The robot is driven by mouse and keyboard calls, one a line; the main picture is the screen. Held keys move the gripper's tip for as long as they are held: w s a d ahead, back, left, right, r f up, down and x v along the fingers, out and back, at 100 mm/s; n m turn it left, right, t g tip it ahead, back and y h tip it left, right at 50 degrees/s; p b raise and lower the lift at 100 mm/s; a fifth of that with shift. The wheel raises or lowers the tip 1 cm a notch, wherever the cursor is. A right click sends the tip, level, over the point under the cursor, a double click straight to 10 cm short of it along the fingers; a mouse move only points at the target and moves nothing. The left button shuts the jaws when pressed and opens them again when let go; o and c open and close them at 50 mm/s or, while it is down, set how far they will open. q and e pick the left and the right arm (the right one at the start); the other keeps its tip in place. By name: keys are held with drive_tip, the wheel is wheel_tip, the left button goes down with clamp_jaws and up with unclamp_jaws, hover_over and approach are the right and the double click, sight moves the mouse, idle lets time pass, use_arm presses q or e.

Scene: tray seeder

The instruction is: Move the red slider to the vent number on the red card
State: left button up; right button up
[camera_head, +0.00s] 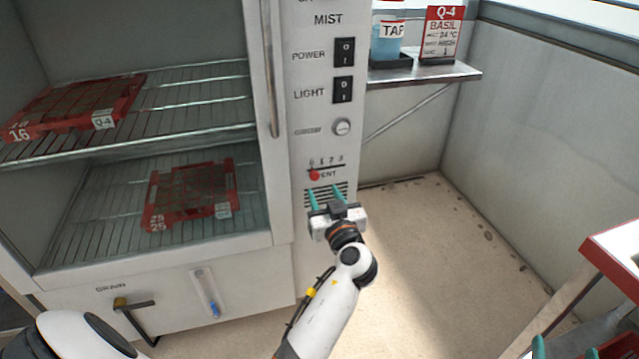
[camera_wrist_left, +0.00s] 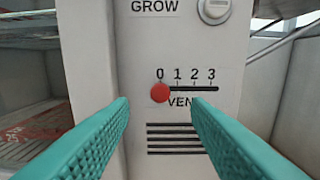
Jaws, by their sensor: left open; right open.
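The red slider (camera_head: 314,175) is a round knob on the white control panel's VENT scale. In the left wrist view the knob (camera_wrist_left: 160,92) sits at the left end of the slot, under 0; the scale reads 0, 1, 2, 3. My left gripper (camera_head: 326,196) is open in front of the panel. Its teal fingers (camera_wrist_left: 160,108) stand to either side of the knob in the left wrist view, and contact cannot be told. The red card (camera_head: 441,36) stands on the shelf, reading Q-4 BASIL; its lower lines are too small to read surely.
POWER and LIGHT switches (camera_head: 343,90) and a round knob (camera_head: 342,127) sit above the slider. The open cabinet at left holds red trays (camera_head: 190,195) on wire racks. Floor right of the panel is clear.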

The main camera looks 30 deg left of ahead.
sight(315, 177)
use_arm(q)
drive_tip(key=x, duration=0.4)
drive_tip(key=shift+w+a, duration=0.25)
drive_tip(key=shift+a, duration=0.05)
drive_tip(key=shift+x, duration=0.8)
use_arm(e)
drive_tip(key=shift+a+r+t, duration=0.1)
drive_tip(key=shift+r+t, duration=0.6)
drive_tip(key=shift+r, duration=0.15)
use_arm(q)
drive_tip(key=shift+c, duration=0.2)
drive_tip(key=shift+f, duration=0.1)
clamp_jaws()
